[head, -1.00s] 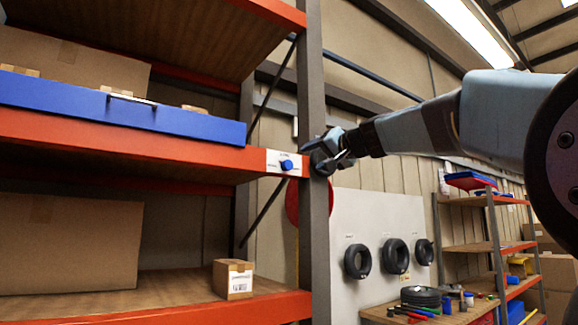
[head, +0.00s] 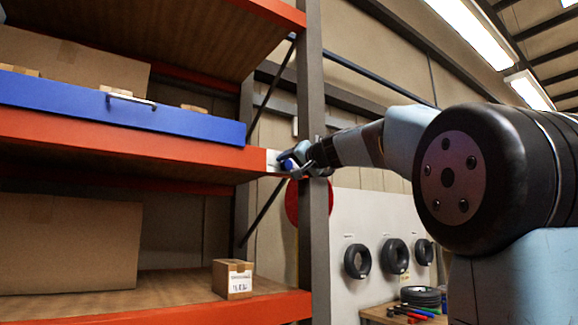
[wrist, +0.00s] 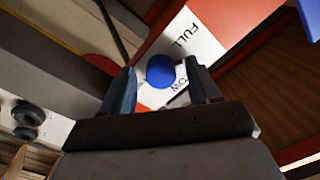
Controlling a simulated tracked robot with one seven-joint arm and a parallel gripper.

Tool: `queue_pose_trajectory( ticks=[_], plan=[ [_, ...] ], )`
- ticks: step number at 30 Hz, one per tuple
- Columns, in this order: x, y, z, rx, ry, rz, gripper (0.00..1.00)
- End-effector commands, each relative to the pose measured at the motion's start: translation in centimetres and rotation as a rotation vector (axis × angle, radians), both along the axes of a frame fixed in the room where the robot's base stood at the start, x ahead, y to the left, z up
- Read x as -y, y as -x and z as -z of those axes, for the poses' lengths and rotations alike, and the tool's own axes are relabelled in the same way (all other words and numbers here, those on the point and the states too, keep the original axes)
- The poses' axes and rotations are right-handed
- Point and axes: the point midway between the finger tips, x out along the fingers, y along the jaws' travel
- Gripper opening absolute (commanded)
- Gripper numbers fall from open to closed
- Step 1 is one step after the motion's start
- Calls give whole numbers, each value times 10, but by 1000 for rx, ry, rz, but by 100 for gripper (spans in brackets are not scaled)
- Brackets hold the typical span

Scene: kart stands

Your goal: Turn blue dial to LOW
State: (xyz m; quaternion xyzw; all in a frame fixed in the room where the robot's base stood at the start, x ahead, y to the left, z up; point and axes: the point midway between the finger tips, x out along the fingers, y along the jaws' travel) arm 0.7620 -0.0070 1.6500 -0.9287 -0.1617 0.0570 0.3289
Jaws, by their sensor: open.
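The blue dial (wrist: 160,72) sits on a white label plate (wrist: 193,42) on the orange shelf beam. In the wrist view the plate reads "FULL" on one side and a partly hidden word ending in "OW" on the other. My gripper (wrist: 161,84) is open, with one finger on each side of the dial; I cannot tell whether they touch it. In the head view my gripper (head: 297,160) is at the beam's right end, beside the post, and covers much of the plate. The dial's pointer direction is not clear.
A grey rack post (head: 315,240) stands right beside the dial. A blue drawer (head: 120,112) with a metal handle lies on the shelf to the left. A small cardboard box (head: 232,279) is on the shelf below. Tires (head: 357,261) hang on a white panel at right.

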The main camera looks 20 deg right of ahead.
Motion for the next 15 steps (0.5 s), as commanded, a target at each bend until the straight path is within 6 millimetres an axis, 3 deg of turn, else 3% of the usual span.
queue_pose_trajectory(
  ticks=[4, 15],
  plan=[
    [0, 0, 0, 0, 0, 0, 60],
    [1, 0, 0, 0, 0, 0, 25]
  ],
)
